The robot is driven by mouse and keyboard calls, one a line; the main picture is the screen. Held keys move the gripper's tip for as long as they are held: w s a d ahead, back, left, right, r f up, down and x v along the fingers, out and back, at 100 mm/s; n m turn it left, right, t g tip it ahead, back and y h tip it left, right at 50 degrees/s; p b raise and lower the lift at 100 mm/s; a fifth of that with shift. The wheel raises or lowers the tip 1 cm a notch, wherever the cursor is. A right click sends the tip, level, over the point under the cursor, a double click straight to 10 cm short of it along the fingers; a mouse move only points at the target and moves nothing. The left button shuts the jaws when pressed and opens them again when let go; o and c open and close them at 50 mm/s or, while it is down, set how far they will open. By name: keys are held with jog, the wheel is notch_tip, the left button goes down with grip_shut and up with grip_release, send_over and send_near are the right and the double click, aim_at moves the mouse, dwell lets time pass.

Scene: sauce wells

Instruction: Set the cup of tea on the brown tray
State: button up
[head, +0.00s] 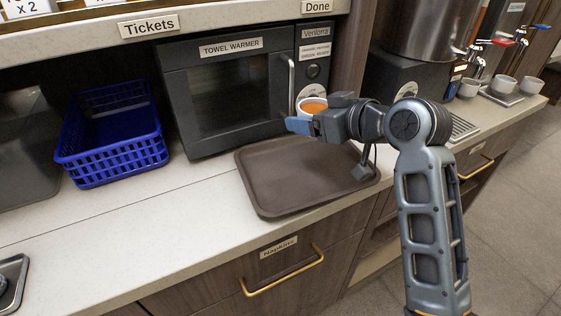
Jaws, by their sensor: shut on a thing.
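A white cup of orange-brown tea (305,104) is held upright at the end of my arm, in front of the towel warmer's right side. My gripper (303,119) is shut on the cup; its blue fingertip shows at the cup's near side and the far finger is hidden. The cup appears above the far part of the brown tray, though its exact height is hard to tell. The brown tray (270,185) lies on the counter, and its visible part is empty. My arm hides part of its right side.
The dark towel warmer (225,90) stands behind the tray. A blue basket (110,140) is at the left. Several white cups, including one at the drip tray (503,84), stand by the dispensers at the right. Bare counter (150,215) lies left of the tray.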

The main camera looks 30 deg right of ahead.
send_over(276, 175)
notch_tip(276, 175, down, 5)
jog(key=shift+r, duration=0.1)
jog(key=shift+f, duration=2)
jog(key=shift+f, duration=0.2)
jog(key=o, duration=0.9)
jog(key=shift+r, duration=0.2)
jog(key=v, duration=1.2)
jog(key=shift+s, duration=0.1)
